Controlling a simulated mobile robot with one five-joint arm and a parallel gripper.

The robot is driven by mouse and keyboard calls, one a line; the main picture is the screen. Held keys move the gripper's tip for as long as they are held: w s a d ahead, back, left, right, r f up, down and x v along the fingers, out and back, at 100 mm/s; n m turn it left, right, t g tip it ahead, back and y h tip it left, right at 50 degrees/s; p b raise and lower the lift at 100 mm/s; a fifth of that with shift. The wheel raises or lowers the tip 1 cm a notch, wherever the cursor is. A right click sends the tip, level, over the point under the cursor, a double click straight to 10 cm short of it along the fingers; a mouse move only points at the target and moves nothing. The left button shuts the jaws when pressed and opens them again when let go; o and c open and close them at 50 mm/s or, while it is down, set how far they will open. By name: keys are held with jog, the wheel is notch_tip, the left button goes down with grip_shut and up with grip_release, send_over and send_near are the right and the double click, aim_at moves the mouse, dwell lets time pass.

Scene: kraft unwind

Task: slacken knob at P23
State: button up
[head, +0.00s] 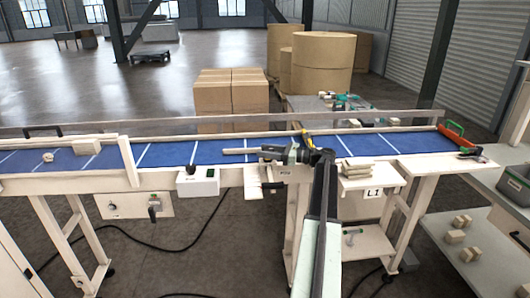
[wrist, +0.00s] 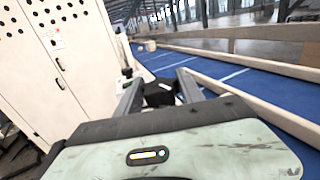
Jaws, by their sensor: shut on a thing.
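My gripper (head: 268,153) reaches left over the near rail of the blue conveyor, just above a small label plate (head: 285,173) whose print is too small to read surely. In the wrist view my gripper (wrist: 160,88) has one finger on each side of a black knob (wrist: 158,95) and is shut on it. The knob's lower part is hidden behind the gripper body. In the head view I cannot pick the held knob out from the dark gripper parts.
Another dark knob (head: 190,169) stands by a white box (head: 199,183) on the near rail. Blocks lie on a small shelf (head: 358,170) to the right. A tall white cabinet (wrist: 62,60) fills the wrist view's left.

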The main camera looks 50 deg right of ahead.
jog(key=shift+f+n+g+y, duration=0.1)
jog(key=shift+n+g+y, duration=0.85)
jog(key=shift+y, duration=0.35)
jog(key=shift+s+a, duration=0.1)
jog(key=shift+a, duration=0.05)
jog(key=o, duration=1.4)
